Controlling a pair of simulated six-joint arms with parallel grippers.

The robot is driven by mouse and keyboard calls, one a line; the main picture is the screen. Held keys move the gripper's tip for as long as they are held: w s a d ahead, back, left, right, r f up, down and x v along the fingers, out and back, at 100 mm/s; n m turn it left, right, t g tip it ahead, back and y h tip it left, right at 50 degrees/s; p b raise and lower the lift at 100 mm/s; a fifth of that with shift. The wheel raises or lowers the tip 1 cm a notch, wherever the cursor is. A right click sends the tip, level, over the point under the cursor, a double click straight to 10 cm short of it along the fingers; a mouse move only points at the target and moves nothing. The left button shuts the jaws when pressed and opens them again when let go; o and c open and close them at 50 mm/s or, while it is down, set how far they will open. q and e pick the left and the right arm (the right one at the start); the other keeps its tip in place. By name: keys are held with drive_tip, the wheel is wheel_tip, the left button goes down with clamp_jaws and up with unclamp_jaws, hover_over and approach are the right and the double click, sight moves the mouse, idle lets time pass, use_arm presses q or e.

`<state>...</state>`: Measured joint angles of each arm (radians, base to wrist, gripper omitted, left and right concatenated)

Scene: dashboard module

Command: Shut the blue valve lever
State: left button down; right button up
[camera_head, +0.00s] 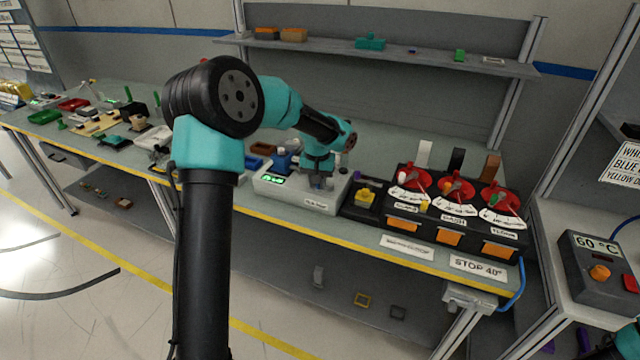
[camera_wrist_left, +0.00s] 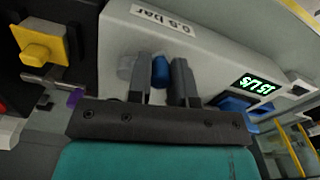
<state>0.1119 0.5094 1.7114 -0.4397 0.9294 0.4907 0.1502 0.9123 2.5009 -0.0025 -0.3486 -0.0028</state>
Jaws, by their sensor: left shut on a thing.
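The blue valve lever (camera_wrist_left: 160,70) shows as a small blue piece between the fingertips in the left wrist view. My left gripper (camera_wrist_left: 164,78) is shut on it; the fingers hide part of it. In the head view the same gripper (camera_head: 319,184) points down onto the top of the pale grey module (camera_head: 268,194), towards its right end. The module has a green-lit display (camera_head: 273,180), and a label reading 0.5 bar (camera_wrist_left: 163,19) shows in the left wrist view. The lever's angle cannot be told. My right gripper is not in view.
Another blue part (camera_head: 283,161) stands left of the gripper, by the display. A yellow block (camera_head: 365,197) and a black unit with red dials (camera_head: 455,192) stand close on the right. Trays and small parts lie further left. A shelf (camera_head: 390,55) hangs above the back.

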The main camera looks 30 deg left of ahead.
use_arm(q)
drive_tip(key=m, duration=0.2)
drive_tip(key=w+a+m, duration=0.1)
drive_tip(key=m, duration=0.1)
drive_tip(key=shift+w+a+m, duration=0.1)
drive_tip(key=shift+m, duration=0.2)
drive_tip(key=m, duration=0.1)
drive_tip(key=w+m, duration=0.1)
drive_tip(key=m, duration=0.2)
drive_tip(key=shift+w+a+m, duration=0.3)
drive_tip(key=c, duration=1)
unclamp_jaws()
wheel_tip(320, 180, up, 18)
drive_tip(key=shift+f, duration=0.25)
